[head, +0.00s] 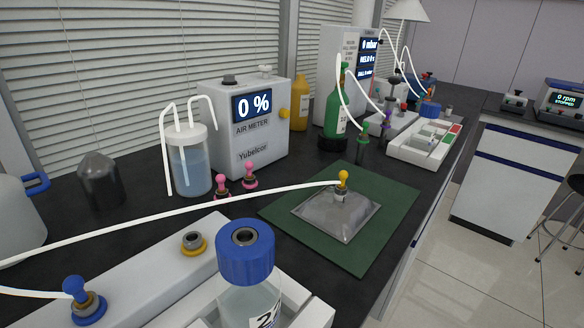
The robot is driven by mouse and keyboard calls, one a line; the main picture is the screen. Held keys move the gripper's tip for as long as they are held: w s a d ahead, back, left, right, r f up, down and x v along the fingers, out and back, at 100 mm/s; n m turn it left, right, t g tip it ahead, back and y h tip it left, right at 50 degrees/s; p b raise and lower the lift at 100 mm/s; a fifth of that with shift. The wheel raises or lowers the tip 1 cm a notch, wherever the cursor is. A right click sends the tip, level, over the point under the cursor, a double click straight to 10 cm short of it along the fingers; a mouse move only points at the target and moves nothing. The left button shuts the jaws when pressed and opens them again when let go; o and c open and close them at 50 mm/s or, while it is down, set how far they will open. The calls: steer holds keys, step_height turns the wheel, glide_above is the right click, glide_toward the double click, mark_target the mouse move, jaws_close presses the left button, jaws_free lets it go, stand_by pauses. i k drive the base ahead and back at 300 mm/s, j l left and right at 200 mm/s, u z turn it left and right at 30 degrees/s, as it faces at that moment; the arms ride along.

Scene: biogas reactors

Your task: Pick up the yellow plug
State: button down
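A yellow plug (343,177) stands upright in a small light socket on a clear or grey square bag (335,215). The bag lies on a dark green mat (375,240) on the bench. A white tube runs from the plug to the left across the picture. A second small yellow part (284,114) sits on the right side of the white air meter. A yellow ring with a grey, unplugged opening (193,243) sits on the white block in front. My gripper does not show.
A bottle with a blue cap (246,255) stands close in front, beside a blue plug (76,290). Pink plugs (249,174), a tubed jar (190,165) and the air meter (248,125) stand behind left. A green bottle (334,115) stands behind the mat. The mat's right side is clear.

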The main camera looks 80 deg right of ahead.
mark_target(343, 175)
steer(key=z, duration=1.45)
steer(key=k+z, duration=0.25)
steer(key=k, duration=0.15)
steer(key=k+l+z, duration=0.25)
steer(key=k, duration=0.15)
steer(key=k+j+u, duration=0.1)
steer(key=u, duration=0.15)
steer(key=j+u, duration=0.25)
steer(key=k+j, duration=0.05)
